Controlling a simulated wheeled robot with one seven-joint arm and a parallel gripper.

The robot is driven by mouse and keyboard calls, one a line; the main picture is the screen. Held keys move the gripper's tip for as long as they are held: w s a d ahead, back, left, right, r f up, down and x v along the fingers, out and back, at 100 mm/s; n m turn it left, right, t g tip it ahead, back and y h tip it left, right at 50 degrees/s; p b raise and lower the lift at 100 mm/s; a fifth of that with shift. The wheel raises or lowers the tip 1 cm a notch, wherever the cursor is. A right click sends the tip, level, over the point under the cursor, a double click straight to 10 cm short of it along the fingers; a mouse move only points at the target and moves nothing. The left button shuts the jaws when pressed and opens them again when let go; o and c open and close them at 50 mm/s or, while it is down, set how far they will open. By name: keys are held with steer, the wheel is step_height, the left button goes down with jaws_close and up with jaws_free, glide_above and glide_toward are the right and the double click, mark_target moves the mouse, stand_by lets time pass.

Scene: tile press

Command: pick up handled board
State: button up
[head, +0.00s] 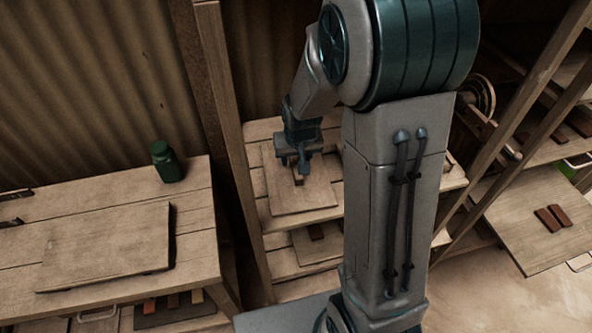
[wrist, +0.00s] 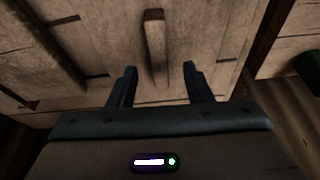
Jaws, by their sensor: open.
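The handled board (head: 313,198) is a flat, pale wooden square lying on the upper shelf, left of my arm's column. My gripper (head: 294,164) is above it, pointing down, and partly hides its raised handle. In the wrist view the handle (wrist: 155,42) is a narrow brown bar standing on the board (wrist: 110,35).
A table (head: 195,235) at left holds a green canister (head: 167,162) and a large flat board (head: 105,247). A wooden post (head: 232,150) stands close left of the shelf. A lower shelf (head: 285,270) holds another board. A board with two brown bars (head: 552,217) sits at right.

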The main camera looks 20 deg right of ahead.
mark_target(296, 164)
steer(key=shift+p+x, duration=0.3)
steer(key=shift+x, duration=1.7)
steer(key=shift+s, duration=0.1)
jaws_close()
